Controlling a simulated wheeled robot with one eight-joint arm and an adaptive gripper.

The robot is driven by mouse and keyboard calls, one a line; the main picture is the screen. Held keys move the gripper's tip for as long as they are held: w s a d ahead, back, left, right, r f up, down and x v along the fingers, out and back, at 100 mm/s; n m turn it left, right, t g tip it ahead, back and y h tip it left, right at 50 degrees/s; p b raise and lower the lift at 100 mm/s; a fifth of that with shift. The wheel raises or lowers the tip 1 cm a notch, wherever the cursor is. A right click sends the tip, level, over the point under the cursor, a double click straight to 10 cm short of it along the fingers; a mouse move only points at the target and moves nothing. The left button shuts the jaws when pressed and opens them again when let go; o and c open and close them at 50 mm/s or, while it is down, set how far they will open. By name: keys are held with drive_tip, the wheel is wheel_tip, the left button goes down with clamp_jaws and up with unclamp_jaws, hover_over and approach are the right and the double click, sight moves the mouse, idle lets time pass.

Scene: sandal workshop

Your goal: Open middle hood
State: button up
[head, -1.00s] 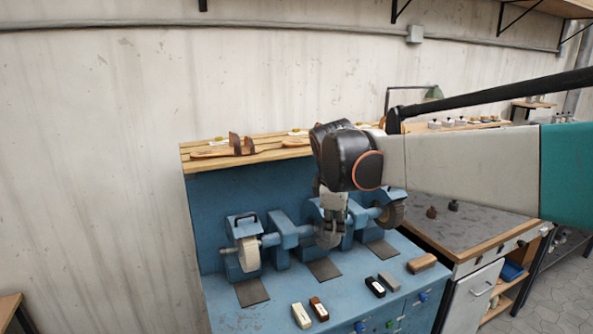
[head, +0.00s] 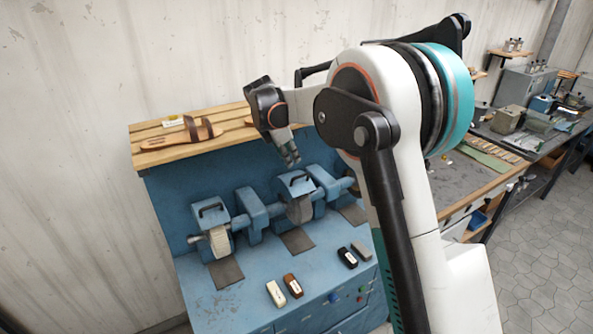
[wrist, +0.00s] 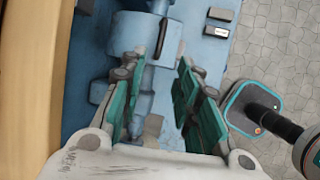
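The middle hood (head: 294,185) is a blue box-shaped cover with a dark handle on top, over the middle grinding wheel. It looks closed. My gripper (head: 291,160) is above it, its fingers pointing down, just over the handle. In the wrist view a blue hood (wrist: 130,38) with a dark handle bar (wrist: 162,38) lies beyond the fingertips and looks like the middle one. The two teal-padded fingers of my gripper (wrist: 158,82) are apart, with nothing held between them. I see no contact with the handle.
The left hood (head: 210,216) stands at left, also with a handle. A wooden shelf (head: 160,150) with sandals runs behind the machines, close to my wrist. Small blocks, including a white one (head: 275,293) and a brown one (head: 292,286), lie on the blue bench (head: 235,305).

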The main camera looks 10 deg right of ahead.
sight(296, 178)
drive_tip(key=x, duration=1)
drive_tip(key=shift+w+d+f, duration=0.1)
drive_tip(key=shift+d+f, duration=0.05)
drive_tip(key=shift+f, duration=0.15)
drive_tip(key=shift+c, duration=0.2)
clamp_jaws()
